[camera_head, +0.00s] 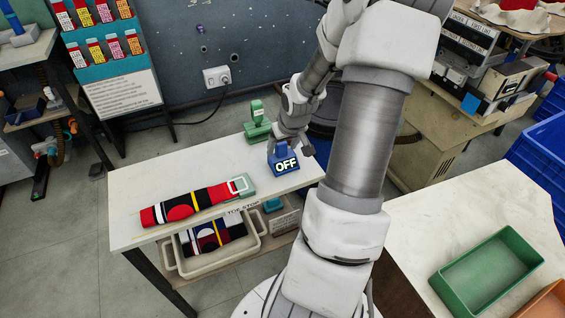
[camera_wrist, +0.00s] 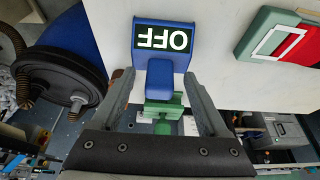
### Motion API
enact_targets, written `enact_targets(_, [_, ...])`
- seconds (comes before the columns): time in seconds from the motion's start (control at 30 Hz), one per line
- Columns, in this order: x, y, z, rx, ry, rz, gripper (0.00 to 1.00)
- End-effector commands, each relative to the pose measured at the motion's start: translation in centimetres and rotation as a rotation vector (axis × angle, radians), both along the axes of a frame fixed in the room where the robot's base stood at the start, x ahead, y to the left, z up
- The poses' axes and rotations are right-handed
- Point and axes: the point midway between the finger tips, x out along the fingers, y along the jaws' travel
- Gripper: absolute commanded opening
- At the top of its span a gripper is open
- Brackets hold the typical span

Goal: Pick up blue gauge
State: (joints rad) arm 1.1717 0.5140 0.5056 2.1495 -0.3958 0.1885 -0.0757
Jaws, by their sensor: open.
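The blue gauge (camera_head: 284,160) stands on the white table (camera_head: 130,185) near its right end, with an "OFF" display facing the head camera. In the wrist view the blue gauge (camera_wrist: 166,62) shows upside down, with its narrower blue part between my fingers. My gripper (camera_head: 292,143) is at the gauge from above and behind. In the wrist view my gripper (camera_wrist: 157,85) has its two fingers apart, one on each side of the gauge, with gaps visible. Finger contact is not visible.
A green gauge-like block (camera_head: 257,122) stands just behind the blue gauge. A bin (camera_head: 215,250) sits on the shelf below. A green tray (camera_head: 487,270) is on the right table.

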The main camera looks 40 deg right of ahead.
Motion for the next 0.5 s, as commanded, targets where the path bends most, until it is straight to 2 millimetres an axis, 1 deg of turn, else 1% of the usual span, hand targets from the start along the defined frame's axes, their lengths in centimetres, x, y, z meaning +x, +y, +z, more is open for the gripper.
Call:
enact_targets(0.03, [0.18, -0.06, -0.42, -0.001, -0.001, 0.001, 0.78])
enact_targets(0.23, [0.19, -0.10, -0.27, -0.001, -0.002, 0.000, 0.78])
enact_targets(0.37, [0.17, -0.09, -0.28, -0.001, -0.001, 0.000, 0.54])
enact_targets(0.4, [0.17, -0.09, -0.28, -0.001, -0.001, 0.000, 0.47])
enact_targets(0.47, [0.16, -0.08, -0.28, -0.001, -0.001, 0.000, 0.36])
enact_targets(0.5, [0.16, -0.08, -0.28, -0.001, -0.001, 0.000, 0.29])
